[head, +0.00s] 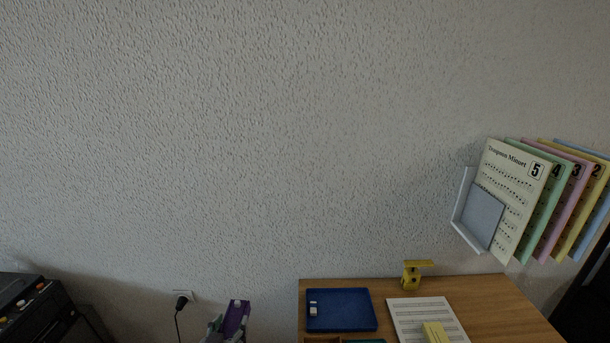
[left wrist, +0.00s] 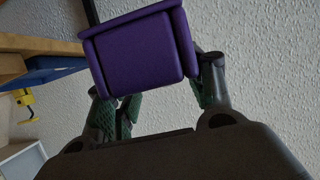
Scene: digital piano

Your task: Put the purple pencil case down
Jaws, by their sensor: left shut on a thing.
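The purple pencil case (head: 235,318) shows at the bottom of the head view, left of the wooden table and apart from it. My left gripper (head: 224,332) is at the case's lower end, mostly cut off by the frame's bottom edge. In the left wrist view the purple pencil case (left wrist: 140,52) sits between the green-padded fingers of my left gripper (left wrist: 158,100), which is shut on it. The case is held in the air in front of the wall. My right gripper is not in view.
A wooden table (head: 490,300) holds a blue tray (head: 350,312) with small white items, a yellow stand (head: 411,275), a music sheet (head: 420,312) and a yellow block (head: 436,332). A wall rack (head: 463,215) holds several songbooks. Dark equipment (head: 35,310) stands at far left.

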